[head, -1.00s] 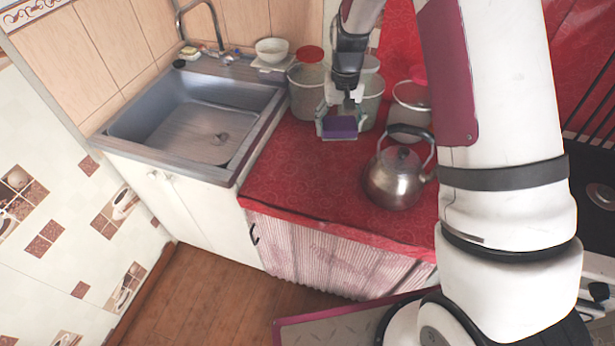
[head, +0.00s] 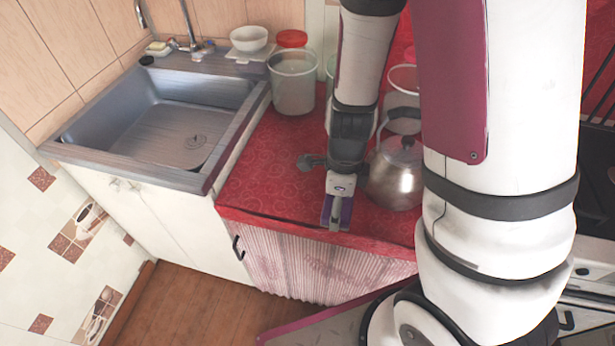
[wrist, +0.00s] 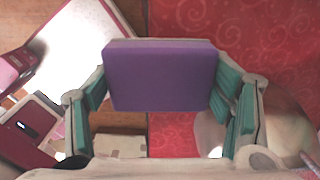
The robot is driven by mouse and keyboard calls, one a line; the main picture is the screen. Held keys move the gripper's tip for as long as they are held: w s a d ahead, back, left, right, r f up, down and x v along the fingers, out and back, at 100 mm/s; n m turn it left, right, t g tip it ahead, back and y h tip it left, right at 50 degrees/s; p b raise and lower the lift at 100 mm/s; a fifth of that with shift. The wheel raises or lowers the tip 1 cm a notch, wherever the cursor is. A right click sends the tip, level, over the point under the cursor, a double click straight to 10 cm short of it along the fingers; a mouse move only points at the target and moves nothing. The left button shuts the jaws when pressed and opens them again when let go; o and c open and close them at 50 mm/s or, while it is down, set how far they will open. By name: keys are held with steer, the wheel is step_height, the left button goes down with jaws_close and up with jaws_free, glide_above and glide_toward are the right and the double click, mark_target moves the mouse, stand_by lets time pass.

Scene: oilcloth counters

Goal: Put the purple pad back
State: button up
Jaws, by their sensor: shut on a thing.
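The purple pad (wrist: 160,76) is a flat purple block with a paler layer along its far edge, seen large in the wrist view. My gripper (wrist: 163,92) is shut on it, with green-lined fingers at its left and right sides. In the head view my gripper (head: 338,208) is near the front edge of the red counter (head: 268,180), left of the kettle. Only a sliver of the pad (head: 346,214) shows there, partly hidden by the gripper. I cannot tell its exact height above the cloth.
A steel kettle (head: 397,178) stands close to the right of my gripper. A sink (head: 160,120) is at the left, with a white bowl (head: 249,39) behind. The counter's left part is clear.

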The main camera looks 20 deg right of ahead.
steer(key=shift+w+f, duration=0.1)
steer(key=shift+f, duration=0.05)
glide_above(310, 176)
steer(key=shift+f, duration=2.45)
steer(key=shift+f+b, duration=0.1)
steer(key=shift+b, duration=0.2)
steer(key=o, duration=1.1)
